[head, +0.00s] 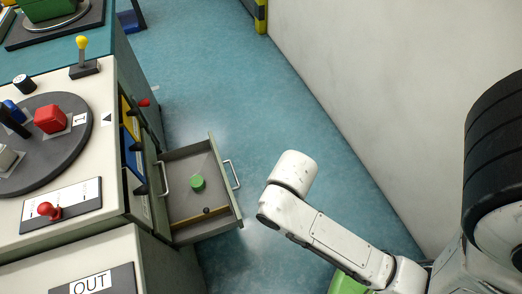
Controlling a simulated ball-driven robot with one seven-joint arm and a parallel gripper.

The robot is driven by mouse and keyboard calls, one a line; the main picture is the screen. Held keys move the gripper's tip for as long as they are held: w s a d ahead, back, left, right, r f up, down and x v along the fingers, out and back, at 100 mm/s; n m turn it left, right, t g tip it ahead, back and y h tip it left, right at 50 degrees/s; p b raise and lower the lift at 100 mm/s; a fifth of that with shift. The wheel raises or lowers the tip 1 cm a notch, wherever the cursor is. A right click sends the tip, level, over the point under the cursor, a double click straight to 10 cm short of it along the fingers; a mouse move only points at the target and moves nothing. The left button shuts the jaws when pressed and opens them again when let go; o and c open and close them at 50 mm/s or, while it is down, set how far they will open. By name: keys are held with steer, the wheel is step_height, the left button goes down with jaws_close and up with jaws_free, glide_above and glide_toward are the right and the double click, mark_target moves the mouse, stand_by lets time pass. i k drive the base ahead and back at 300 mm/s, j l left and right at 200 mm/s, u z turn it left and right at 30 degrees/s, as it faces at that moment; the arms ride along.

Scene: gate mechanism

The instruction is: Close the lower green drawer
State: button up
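The lower green drawer (183,174) stands pulled out from the cabinet's right side, over the floor. Its grey tray lies open to view, with a pale handle (232,174) on its outer front. Inside are a green cylinder (197,183), a small dark ball (206,210) and a tan divider strip (200,218). My white arm reaches in from the lower right, and its visible end is to the right of the drawer front, apart from it in the picture. No gripper fingers show, so I cannot see whether they are open or shut.
The cabinet (120,165) has yellow and blue fronts above the drawer. On its top are a dark turntable (50,170) with coloured blocks, a red-knobbed lever (50,211) and a yellow-knobbed lever (83,60). A pale wall (380,80) bounds the right. Blue floor (210,70) lies clear between.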

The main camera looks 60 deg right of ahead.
mark_target(183, 202)
steer(key=i+l+z, duration=0.15)
steer(key=z, duration=0.3)
steer(key=i+l+z, duration=0.2)
steer(key=z, duration=0.3)
steer(key=i+z, duration=0.2)
steer(key=z, duration=0.25)
steer(key=i+l, duration=0.1)
steer(key=i, duration=3.7)
steer(key=i+u, duration=0.1)
steer(key=u, duration=0.3)
steer(key=i+u, duration=0.15)
steer(key=u, duration=0.2)
steer(key=i+l+u, duration=0.1)
steer(key=u, duration=0.3)
steer(key=i+l+u, duration=0.1)
steer(key=u, duration=3.75)
